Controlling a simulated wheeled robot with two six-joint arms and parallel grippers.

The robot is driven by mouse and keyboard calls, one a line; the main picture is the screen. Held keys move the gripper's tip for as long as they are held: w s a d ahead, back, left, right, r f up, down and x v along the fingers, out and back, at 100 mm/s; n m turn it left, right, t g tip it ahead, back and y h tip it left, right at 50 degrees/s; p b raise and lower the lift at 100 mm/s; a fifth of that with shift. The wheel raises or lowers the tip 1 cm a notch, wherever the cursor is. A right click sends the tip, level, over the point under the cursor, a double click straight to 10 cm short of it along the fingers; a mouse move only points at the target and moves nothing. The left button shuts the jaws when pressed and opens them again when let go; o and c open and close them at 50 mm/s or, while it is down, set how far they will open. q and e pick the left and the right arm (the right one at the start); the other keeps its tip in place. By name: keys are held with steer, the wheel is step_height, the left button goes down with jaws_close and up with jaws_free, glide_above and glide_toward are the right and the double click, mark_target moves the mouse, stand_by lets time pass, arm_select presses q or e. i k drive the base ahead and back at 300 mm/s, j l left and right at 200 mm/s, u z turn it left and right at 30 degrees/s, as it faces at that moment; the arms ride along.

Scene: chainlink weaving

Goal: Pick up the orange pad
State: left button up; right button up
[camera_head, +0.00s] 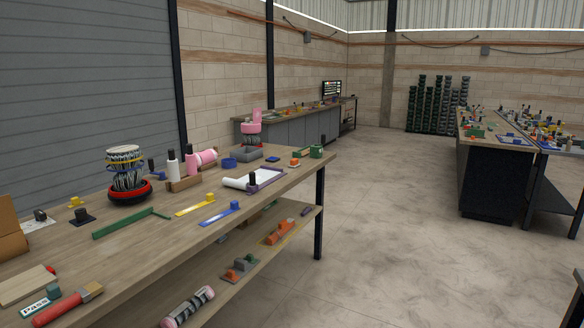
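No thing in view is plainly a flat orange pad. A small orange item (295,162) sits near the far right edge of the workbench top, beside a green block (316,152). A larger orange item (280,232) lies on the bench's lower shelf, and a grey and orange-red piece (240,268) lies nearer on that shelf. They are too small to tell which is the pad. Neither of my grippers is in view.
The wooden workbench (150,255) holds a red-based wire spool (130,190), bottles, a green bar (131,223), yellow and blue strips, and a white roll on a purple tray. Open concrete floor (400,230) lies right. Another cluttered bench (490,175) stands further right.

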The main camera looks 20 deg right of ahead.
mark_target(294, 163)
steer(key=i+l+u, duration=0.4)
steer(key=i+l, duration=1.1)
